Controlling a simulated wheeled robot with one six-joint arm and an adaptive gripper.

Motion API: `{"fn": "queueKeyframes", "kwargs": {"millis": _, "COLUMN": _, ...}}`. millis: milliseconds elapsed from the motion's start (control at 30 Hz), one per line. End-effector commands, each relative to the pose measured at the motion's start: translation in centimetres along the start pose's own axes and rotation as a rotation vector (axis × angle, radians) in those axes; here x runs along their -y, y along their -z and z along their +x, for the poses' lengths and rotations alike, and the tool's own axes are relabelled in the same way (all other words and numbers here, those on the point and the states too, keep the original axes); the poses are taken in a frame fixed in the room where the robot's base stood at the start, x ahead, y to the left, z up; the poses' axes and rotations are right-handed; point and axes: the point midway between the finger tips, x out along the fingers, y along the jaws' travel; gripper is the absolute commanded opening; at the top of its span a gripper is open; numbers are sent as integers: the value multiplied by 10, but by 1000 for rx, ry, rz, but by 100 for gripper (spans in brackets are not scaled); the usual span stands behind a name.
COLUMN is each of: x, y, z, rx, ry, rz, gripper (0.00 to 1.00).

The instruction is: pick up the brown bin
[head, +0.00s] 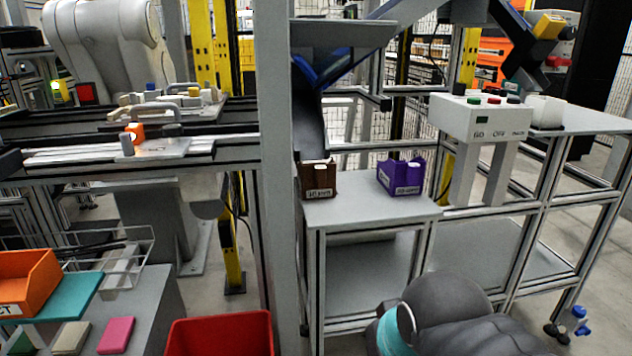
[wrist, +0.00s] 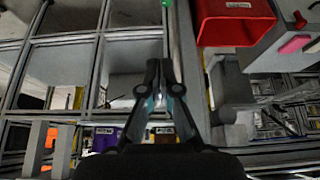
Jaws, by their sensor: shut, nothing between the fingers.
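The brown bin (head: 318,180) is a small dark box with a white label on its front. It stands upright at the left end of a grey table top (head: 365,208). In the wrist view the brown bin (wrist: 164,134) is partly hidden behind the base of my gripper. My gripper (wrist: 160,70) is shut and empty, with its fingertips together and apart from the bin. In the head view part of my arm shows at the bottom right; the fingertips are out of sight.
A purple bin (head: 401,177) stands to the right of the brown one, with a gap between. A thick grey post (head: 278,150) rises just left of the brown bin, and a dark chute (head: 310,125) hangs above it. A red bin (head: 220,334) is at the front left.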

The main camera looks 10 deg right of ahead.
Motion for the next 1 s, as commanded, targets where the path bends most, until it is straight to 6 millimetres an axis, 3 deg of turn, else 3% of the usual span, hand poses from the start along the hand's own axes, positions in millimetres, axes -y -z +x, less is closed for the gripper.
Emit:
{"fn": "queueKeyframes", "kwargs": {"millis": 267, "x": 0, "y": 0, "z": 0, "rx": 0, "ry": 0, "rz": 0, "gripper": 2}}
{"fn": "queueKeyframes", "kwargs": {"millis": 567, "x": 1, "y": 10, "z": 16, "rx": 96, "ry": 0, "rz": -5, "gripper": 78}}
{"fn": "queueKeyframes", "kwargs": {"millis": 667, "x": -2, "y": 32, "z": 26, "rx": 130, "ry": -11, "rz": -18, "gripper": 100}}
{"fn": "queueKeyframes", "kwargs": {"millis": 867, "x": -10, "y": 110, "z": 50, "rx": 68, "ry": -53, "rz": -40, "gripper": 100}}
{"fn": "queueKeyframes", "kwargs": {"millis": 1000, "x": -14, "y": 178, "z": 68, "rx": -39, "ry": -80, "rz": -46, "gripper": 100}}
